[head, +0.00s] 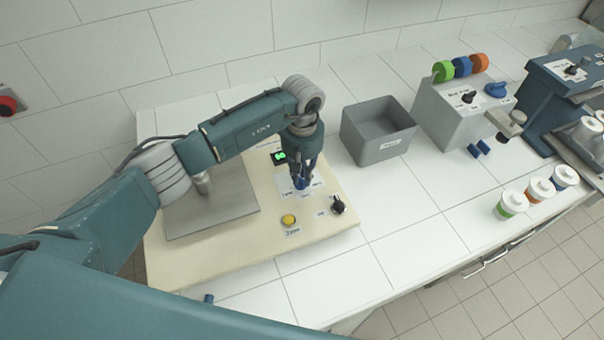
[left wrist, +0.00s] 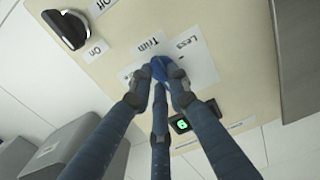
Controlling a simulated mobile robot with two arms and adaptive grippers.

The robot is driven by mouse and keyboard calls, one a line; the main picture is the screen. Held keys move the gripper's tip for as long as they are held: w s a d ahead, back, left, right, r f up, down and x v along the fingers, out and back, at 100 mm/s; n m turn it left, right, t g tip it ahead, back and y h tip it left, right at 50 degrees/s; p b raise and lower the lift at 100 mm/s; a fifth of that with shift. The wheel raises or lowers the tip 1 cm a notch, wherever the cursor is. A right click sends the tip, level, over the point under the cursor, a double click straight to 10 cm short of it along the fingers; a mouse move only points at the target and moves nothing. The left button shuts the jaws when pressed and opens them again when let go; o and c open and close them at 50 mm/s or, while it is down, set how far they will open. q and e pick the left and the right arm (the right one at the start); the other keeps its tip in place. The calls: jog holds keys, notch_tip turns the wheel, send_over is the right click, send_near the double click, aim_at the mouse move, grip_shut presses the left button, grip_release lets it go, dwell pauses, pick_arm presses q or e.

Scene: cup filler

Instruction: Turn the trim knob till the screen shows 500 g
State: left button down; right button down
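The blue trim knob (left wrist: 160,69) sits on a cream panel (head: 190,259), by labels reading Trim and Less in the left wrist view. My left gripper (head: 301,184) points down at the knob. Its three dark blue fingers close in around the knob, their tips seemingly touching it (left wrist: 162,80); they hide part of it. The small black screen (head: 279,157) with green figures stands just behind the fingers. It also shows in the left wrist view (left wrist: 181,125), but I cannot read its number surely. My right gripper is not in view.
A black On knob (head: 338,205) and a yellow Zero button (head: 289,220) are close by on the panel. A grey metal plate (head: 205,213) lies left. A grey bin (head: 380,149) and a dispenser (head: 445,115) stand right. Lidded cups (head: 512,203) stand near the front edge.

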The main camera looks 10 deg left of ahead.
pick_arm(q)
jog(key=shift+f+n+b, duration=0.15)
jog(key=shift+n+b, duration=0.25)
jog(key=shift+b, duration=0.35)
jog(key=n+b, duration=0.2)
jog(key=b, duration=0.1)
jog(key=n+b, duration=0.3)
jog(key=b, duration=0.1)
jog(key=shift+w+a+f+n, duration=0.1)
jog(key=shift+a+n, duration=0.05)
jog(key=shift+n, duration=0.15)
jog(key=n+b, duration=0.3)
jog(key=n, duration=0.1)
jog(key=shift+b, duration=0.3)
jog(key=shift+a+r+n+b, duration=0.15)
jog(key=shift+n+b, duration=0.35)
jog(key=shift+n, duration=0.4)
jog(key=shift+r+n+b, duration=0.1)
jog(key=shift+n+b, duration=0.4)
jog(key=shift+n, duration=0.4)
